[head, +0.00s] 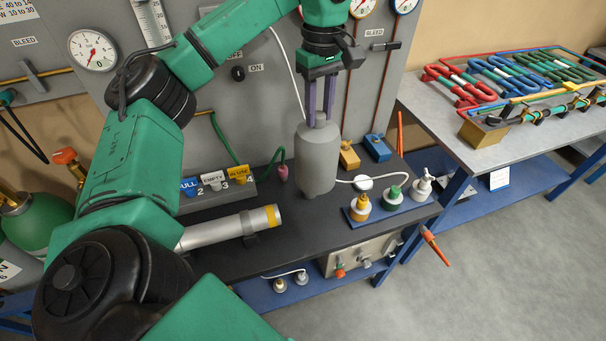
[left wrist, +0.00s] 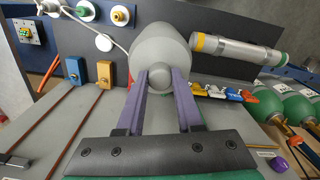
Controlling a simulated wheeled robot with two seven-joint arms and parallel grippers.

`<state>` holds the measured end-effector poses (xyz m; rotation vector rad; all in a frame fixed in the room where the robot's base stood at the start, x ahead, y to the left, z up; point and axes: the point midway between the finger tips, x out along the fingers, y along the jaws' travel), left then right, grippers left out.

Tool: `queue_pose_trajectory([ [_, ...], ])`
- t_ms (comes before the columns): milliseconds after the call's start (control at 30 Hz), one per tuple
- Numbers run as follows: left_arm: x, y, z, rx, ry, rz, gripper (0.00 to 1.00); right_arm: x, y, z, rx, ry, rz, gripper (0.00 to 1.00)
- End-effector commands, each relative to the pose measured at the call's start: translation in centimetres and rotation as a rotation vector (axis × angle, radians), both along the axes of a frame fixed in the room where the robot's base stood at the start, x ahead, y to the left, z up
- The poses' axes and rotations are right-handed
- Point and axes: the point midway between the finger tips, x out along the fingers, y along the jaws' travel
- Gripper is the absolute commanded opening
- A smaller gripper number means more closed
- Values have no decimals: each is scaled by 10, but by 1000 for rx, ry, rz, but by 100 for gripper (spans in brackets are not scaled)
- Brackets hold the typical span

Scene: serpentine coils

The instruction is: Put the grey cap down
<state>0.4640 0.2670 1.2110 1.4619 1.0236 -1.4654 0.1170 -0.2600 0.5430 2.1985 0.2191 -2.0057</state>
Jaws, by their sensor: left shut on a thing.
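The grey cap (head: 316,158) is a tall grey cylinder with sloping shoulders and a small knob on top. My left gripper (head: 320,112) points down from above, and its two purple fingers are shut on the knob. In the left wrist view the fingers (left wrist: 160,80) close on either side of the knob, with the grey body (left wrist: 160,45) beyond. The cap hangs upright over the dark bench top (head: 270,180). I cannot tell whether its bottom edge touches the bench. What is under it is hidden. My right gripper is not in view.
A blue plate (head: 392,206) with yellow, green and white fittings lies right of the cap, near a white disc (head: 363,182). A silver tube (head: 225,229) lies front left. Yellow (head: 349,157) and blue (head: 376,148) blocks stand behind. Numbered tags (head: 212,181) stand at left.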

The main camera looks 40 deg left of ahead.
Motion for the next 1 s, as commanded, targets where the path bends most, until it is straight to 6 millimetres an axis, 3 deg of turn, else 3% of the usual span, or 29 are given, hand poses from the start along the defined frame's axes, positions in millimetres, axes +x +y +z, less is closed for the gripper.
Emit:
queue_pose_trajectory([
  [133, -5, 9, 14, -1, -3, 50, 0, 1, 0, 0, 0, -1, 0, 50],
  [233, -6, 10, 5, 0, 1, 57, 0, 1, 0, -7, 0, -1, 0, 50],
  [633, -7, 9, -110, -2, 5, 55, 0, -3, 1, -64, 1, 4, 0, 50],
  [1000, -7, 10, -161, 1, 4, 56, 0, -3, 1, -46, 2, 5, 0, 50],
])
